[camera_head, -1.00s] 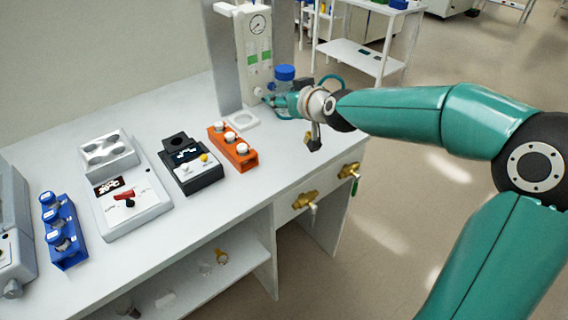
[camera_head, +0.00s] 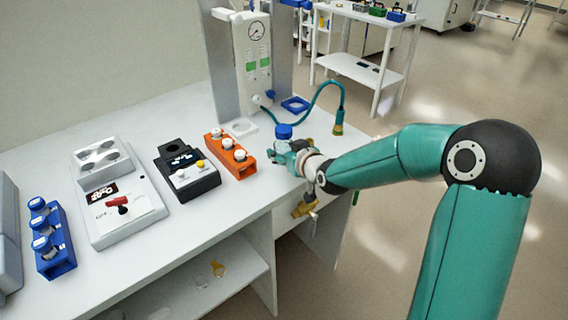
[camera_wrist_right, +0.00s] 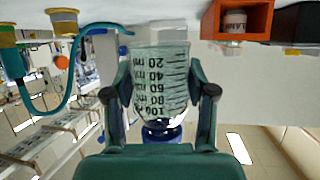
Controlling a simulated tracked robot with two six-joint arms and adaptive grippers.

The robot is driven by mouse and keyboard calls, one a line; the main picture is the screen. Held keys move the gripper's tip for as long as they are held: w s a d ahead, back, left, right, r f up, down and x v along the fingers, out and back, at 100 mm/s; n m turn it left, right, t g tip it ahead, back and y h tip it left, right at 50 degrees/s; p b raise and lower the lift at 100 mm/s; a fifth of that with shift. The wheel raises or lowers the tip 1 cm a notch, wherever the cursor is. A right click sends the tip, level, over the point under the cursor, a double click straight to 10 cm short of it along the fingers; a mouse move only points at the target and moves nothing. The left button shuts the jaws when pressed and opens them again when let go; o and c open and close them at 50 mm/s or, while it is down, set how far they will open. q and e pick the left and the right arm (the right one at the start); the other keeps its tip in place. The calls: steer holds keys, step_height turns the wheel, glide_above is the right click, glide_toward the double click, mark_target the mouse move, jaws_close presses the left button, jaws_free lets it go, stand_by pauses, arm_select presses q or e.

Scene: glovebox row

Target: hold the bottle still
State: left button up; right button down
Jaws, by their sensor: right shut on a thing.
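The bottle is clear, with dark volume marks and a blue cap. Its cap (camera_head: 283,131) shows on top in the head view, over the bench's right part. In the wrist view, which is upside down, the bottle body (camera_wrist_right: 160,75) sits between my two fingers with the cap at the bottom. My right gripper (camera_head: 290,152) is shut around the bottle, one finger on each side. The bottle looks upright; whether its base touches the bench is hidden. My left gripper is in neither view.
An orange rack (camera_head: 230,157) with white-capped vials stands left of the bottle. A blue square ring (camera_head: 295,104) and a teal hose (camera_head: 322,88) lie behind it, near the gauge panel (camera_head: 256,60). Brass valves (camera_head: 304,208) stick out at the bench front.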

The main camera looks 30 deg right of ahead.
step_height(320, 180, down, 4)
steer(key=shift+f, duration=0.1)
steer(key=shift+f, duration=0.1)
stand_by(0.3)
steer(key=shift+c, duration=1.8)
jaws_free()
steer(key=shift+s, duration=0.25)
steer(key=b+v, duration=0.1)
steer(key=v, duration=1)
steer(key=shift+s+r, duration=0.2)
steer(key=shift+r, duration=0.15)
